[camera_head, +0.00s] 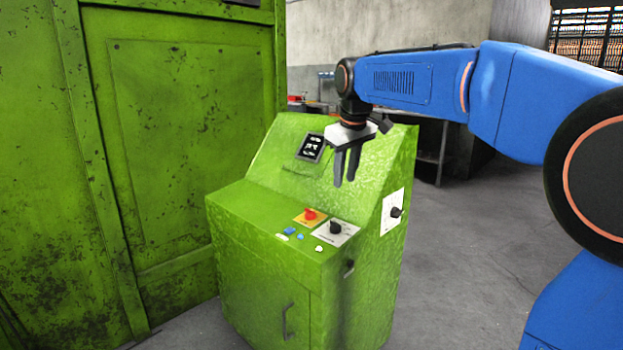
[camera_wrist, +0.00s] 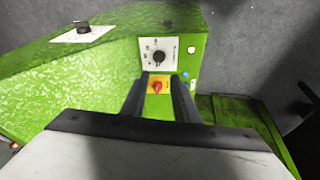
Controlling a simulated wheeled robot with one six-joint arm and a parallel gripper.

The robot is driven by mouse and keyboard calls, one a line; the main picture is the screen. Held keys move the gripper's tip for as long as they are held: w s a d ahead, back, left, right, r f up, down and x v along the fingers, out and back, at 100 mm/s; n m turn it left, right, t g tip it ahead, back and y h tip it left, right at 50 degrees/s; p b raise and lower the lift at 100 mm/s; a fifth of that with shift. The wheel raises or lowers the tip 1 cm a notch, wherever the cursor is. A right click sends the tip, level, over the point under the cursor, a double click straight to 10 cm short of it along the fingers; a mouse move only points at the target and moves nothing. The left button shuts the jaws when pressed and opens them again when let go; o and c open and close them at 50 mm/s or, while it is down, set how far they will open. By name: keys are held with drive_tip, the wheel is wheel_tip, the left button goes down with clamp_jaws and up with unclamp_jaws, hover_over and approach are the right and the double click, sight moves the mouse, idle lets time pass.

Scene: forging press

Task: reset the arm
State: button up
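My blue arm reaches in from the right in the head view. My gripper (camera_head: 346,181) points down above the sloped top of the green control console (camera_head: 262,290). Its two dark fingers are a little apart, with nothing seen between them. In the wrist view my gripper (camera_wrist: 160,88) shows both fingers with a gap, and a red knob on a yellow plate (camera_wrist: 157,85) appears beyond, between them. The fingers look clear of the panel. Part of the console face behind the gripper is hidden.
The console carries a red knob (camera_head: 310,214), a black dial on a white plate (camera_head: 336,228), small buttons (camera_head: 290,231) and a side dial (camera_head: 395,212). A tall green machine wall (camera_head: 180,130) stands at left. Grey floor (camera_head: 470,250) to the right is open.

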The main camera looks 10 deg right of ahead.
drive_tip(key=s+d+f+m, duration=0.1)
drive_tip(key=s+d+f, duration=0.1)
drive_tip(key=s+f, duration=0.5)
drive_tip(key=s+d+f+m, duration=0.2)
drive_tip(key=s+f, duration=0.6)
drive_tip(key=s, duration=0.9)
drive_tip(key=s+d+f+m+t, duration=0.1)
drive_tip(key=s+d+f+m, duration=0.1)
drive_tip(key=s+f, duration=0.6)
drive_tip(key=s, duration=0.4)
drive_tip(key=shift+d, duration=0.3)
